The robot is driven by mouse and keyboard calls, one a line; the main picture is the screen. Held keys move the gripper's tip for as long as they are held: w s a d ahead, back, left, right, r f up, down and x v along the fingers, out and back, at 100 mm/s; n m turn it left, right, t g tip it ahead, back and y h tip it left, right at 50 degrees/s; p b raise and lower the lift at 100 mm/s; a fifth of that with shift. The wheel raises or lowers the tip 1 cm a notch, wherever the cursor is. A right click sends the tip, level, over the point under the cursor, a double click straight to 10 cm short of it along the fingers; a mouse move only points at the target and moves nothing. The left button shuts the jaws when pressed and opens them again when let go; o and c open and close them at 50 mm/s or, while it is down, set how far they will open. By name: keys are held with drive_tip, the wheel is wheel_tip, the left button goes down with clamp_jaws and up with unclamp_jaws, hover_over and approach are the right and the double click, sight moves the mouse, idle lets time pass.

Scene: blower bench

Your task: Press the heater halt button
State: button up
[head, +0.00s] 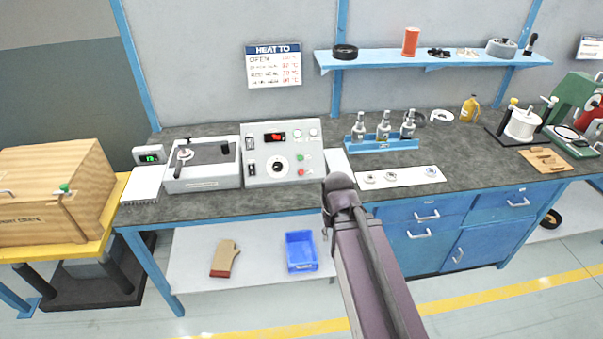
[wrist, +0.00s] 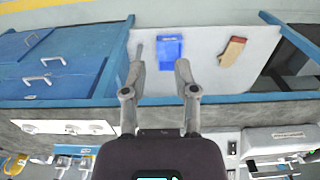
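The heater control box (head: 283,152) stands on the bench in the head view, its sloped face towards me. The face carries a red-lit display (head: 275,137), a black dial (head: 277,167), a green button (head: 299,157) and a red button (head: 301,171) below it. The labels are too small to read. My gripper (wrist: 161,62) is open and empty in the wrist view, its fingers apart in front of the bench's edge. In the head view my arm ends just right of and below the box, and the fingers cannot be made out.
A white lidded unit (head: 202,163) stands left of the box. A white mat (head: 405,179) with small rings lies to the right, below a blue stand (head: 381,145).

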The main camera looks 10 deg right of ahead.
clamp_jaws()
idle(1.0)
